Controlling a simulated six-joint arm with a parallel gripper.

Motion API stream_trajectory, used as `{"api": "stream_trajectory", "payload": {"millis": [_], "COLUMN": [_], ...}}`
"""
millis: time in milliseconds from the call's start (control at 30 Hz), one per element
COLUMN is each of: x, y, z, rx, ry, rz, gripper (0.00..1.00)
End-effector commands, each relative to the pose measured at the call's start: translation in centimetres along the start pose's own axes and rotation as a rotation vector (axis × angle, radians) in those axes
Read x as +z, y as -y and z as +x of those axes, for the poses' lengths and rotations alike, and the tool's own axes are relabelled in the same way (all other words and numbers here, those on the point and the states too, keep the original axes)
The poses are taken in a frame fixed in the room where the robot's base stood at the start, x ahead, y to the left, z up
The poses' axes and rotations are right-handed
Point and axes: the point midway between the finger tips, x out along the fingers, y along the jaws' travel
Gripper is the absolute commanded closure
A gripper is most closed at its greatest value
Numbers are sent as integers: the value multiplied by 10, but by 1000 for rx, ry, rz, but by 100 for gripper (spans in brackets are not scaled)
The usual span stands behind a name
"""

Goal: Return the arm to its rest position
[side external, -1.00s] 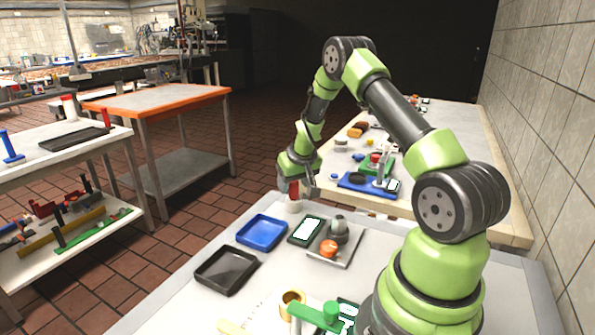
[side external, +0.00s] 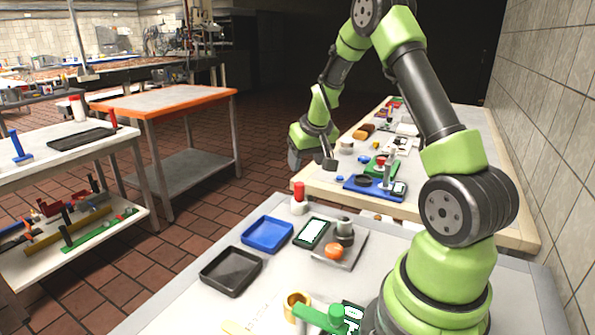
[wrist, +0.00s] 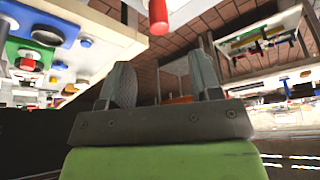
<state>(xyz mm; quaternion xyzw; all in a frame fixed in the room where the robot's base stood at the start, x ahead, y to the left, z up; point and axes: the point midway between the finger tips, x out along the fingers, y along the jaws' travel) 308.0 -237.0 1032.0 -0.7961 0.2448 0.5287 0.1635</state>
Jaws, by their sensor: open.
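My gripper (side external: 312,160) hangs in the air beyond the far edge of the near table, above the red-topped white bottle (side external: 299,198). In the wrist view my gripper (wrist: 163,85) shows two grey fingers spread apart with nothing between them. The red cap (wrist: 158,16) of the bottle shows beyond the fingers at the top. The bottle stands upright at the table's far corner, apart from my gripper.
On the near table are a blue tray (side external: 267,234), a black tray (side external: 231,271), a white-screened device (side external: 311,233), a grey plate (side external: 352,259) with an orange object (side external: 334,251), and a gold cup (side external: 296,306). A second table (side external: 470,195) holds a blue board (side external: 372,188).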

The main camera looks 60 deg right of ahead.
Motion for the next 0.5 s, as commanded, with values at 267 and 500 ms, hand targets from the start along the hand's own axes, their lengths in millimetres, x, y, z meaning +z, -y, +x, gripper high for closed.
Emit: {"api": "stream_trajectory", "payload": {"millis": [267,500], "x": [6,61], "y": [58,112], "z": [-83,-178], "rx": [-80,-214], "ry": [-55,-93], "rz": [-35,-73], "gripper": [42,42]}}
